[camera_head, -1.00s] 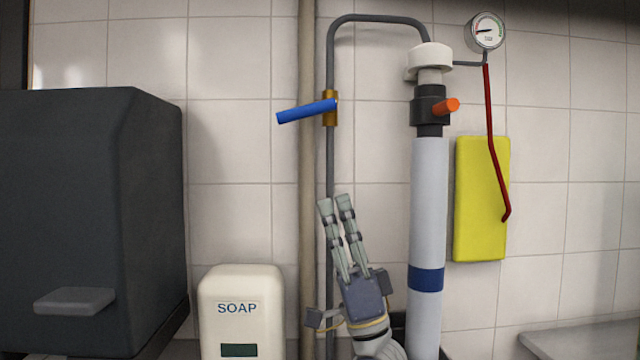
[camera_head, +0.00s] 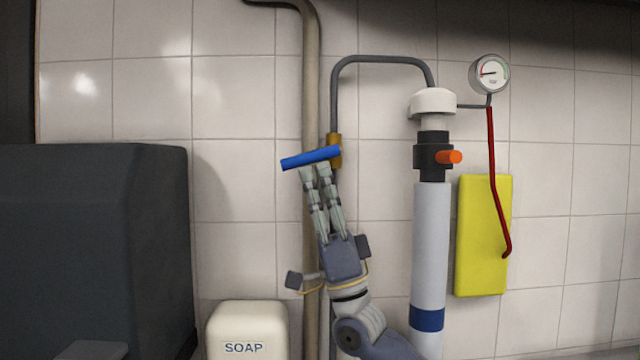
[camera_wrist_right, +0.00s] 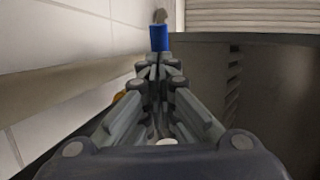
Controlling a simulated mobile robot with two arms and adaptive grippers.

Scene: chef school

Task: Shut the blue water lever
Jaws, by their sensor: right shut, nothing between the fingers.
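The blue water lever (camera_head: 311,158) sticks out to the left from a brass valve (camera_head: 335,150) on a thin grey pipe. It is close to level, its left end a little lower. My right gripper (camera_head: 315,172) is shut and empty, with its fingertips just under the lever. I cannot tell whether they touch it. In the right wrist view the blue lever (camera_wrist_right: 160,38) shows just beyond the closed fingertips (camera_wrist_right: 158,62). My left gripper is out of view.
A white cylinder (camera_head: 429,240) with an orange knob (camera_head: 451,157) stands right of the arm. Further right are a gauge (camera_head: 489,74), a dark red lever (camera_head: 493,150) and a yellow panel (camera_head: 482,270). A soap dispenser (camera_head: 245,325) and a dark box (camera_head: 90,240) are at left.

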